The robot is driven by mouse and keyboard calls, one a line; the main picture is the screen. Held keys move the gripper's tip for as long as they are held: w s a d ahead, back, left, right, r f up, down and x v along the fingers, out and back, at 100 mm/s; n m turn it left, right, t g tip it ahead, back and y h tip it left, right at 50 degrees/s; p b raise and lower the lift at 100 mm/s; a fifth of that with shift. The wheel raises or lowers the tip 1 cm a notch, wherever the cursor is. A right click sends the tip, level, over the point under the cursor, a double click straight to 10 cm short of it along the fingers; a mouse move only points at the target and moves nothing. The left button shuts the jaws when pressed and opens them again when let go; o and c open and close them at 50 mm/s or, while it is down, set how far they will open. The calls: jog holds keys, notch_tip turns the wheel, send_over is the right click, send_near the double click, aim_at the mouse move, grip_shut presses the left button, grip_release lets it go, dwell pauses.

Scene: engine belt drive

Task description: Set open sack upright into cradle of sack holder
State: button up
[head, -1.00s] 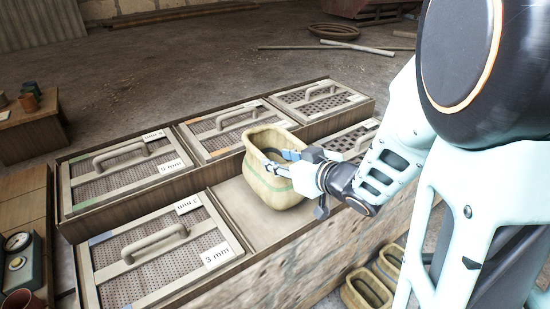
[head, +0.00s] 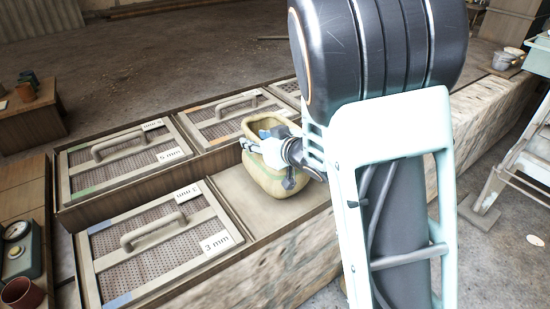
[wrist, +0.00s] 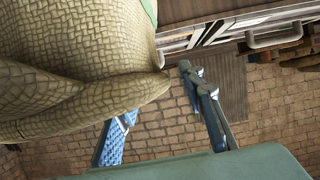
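The open sack (head: 274,180) is tan and woven, with a wide mouth. It stands roughly upright in the empty bay beside the sieve trays. My gripper (head: 263,143) is at its rim, with a blue-padded finger by the mouth. In the wrist view the sack (wrist: 70,70) fills the upper left, very close, and covers the tip of the blue-padded finger. The two fingers of my gripper (wrist: 160,115) stand well apart there, with bare background between them. No grip on the sack wall is visible. I cannot make out the sack holder's cradle in either view.
Framed sieves with handles surround the bay, including a 3 mm sieve (head: 160,240) at the front and a 5 mm sieve (head: 120,160) behind. A gauge box (head: 20,250) and red pot (head: 20,292) are at left. A pale ladder-like stand (head: 512,165) is at right. My arm hides the middle right.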

grip_shut()
dwell(0.3)
dwell(0.4)
